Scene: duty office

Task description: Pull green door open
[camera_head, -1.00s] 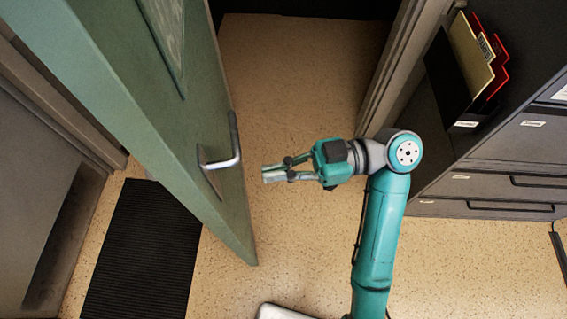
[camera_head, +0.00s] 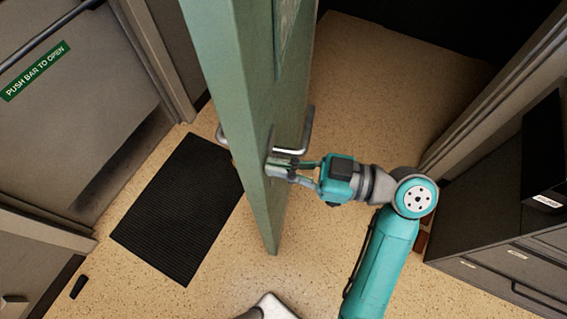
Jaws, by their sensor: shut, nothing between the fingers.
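The green door (camera_head: 231,75) stands ajar, seen nearly edge-on, with floor visible on both sides of it. A metal lever handle (camera_head: 308,130) is on its right face, and part of another handle (camera_head: 222,137) shows on its left side. My gripper (camera_head: 276,167) is shut and empty. Its fingertips are at the door's right face near the free edge, just below and beside the right handle. They overlap the door in the picture; I cannot tell whether they press on it.
A black floor mat (camera_head: 180,212) lies left of the door. A grey door (camera_head: 75,95) with a push bar and green sign is at the upper left. Dark filing cabinets (camera_head: 490,215) stand at the right, close to my arm. The speckled floor beyond the doorway is clear.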

